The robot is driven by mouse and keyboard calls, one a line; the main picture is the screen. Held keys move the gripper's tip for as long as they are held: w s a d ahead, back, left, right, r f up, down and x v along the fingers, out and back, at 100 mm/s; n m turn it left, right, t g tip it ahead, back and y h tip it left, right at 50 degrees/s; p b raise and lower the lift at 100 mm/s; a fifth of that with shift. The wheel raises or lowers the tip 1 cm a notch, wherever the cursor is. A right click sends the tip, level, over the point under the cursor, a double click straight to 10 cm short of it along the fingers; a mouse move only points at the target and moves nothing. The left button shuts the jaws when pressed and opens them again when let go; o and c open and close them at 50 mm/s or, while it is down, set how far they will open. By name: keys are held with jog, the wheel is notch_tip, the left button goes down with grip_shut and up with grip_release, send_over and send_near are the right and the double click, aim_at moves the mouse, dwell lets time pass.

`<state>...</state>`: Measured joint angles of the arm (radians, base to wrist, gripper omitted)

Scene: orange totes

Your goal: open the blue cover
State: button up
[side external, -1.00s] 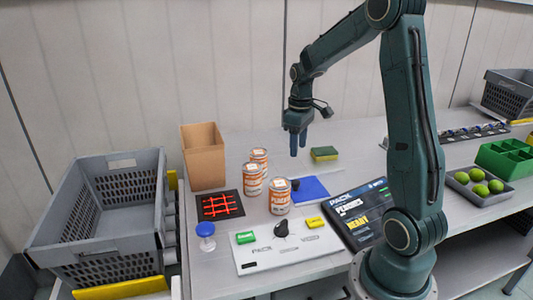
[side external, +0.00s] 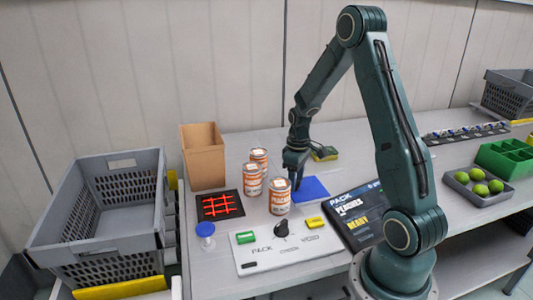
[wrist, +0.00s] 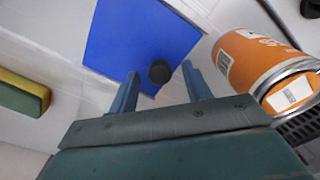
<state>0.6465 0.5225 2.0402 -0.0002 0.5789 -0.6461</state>
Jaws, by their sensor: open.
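The blue cover (side external: 314,188) is a flat blue square lying on the table behind the white panel. In the wrist view the blue cover (wrist: 140,38) has a round black knob (wrist: 159,71) near its edge. My gripper (side external: 298,187) is low over the cover's left side. In the wrist view my gripper (wrist: 161,78) is open, with one finger on each side of the knob. I cannot tell whether the fingers touch the knob.
An orange-labelled can (side external: 279,197) stands close to my gripper, with two more cans behind it. A green and yellow sponge (side external: 324,154) lies behind the cover. A display (side external: 354,214) and a white button panel (side external: 290,250) are in front.

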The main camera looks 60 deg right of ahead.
jog(key=shift+f, duration=0.1)
grip_shut()
jog(key=s+d, duration=0.8)
dwell(0.4)
grip_release()
dwell(0.3)
notch_tip(320, 180, up, 14)
dwell(0.7)
jog(key=shift+w, duration=0.1)
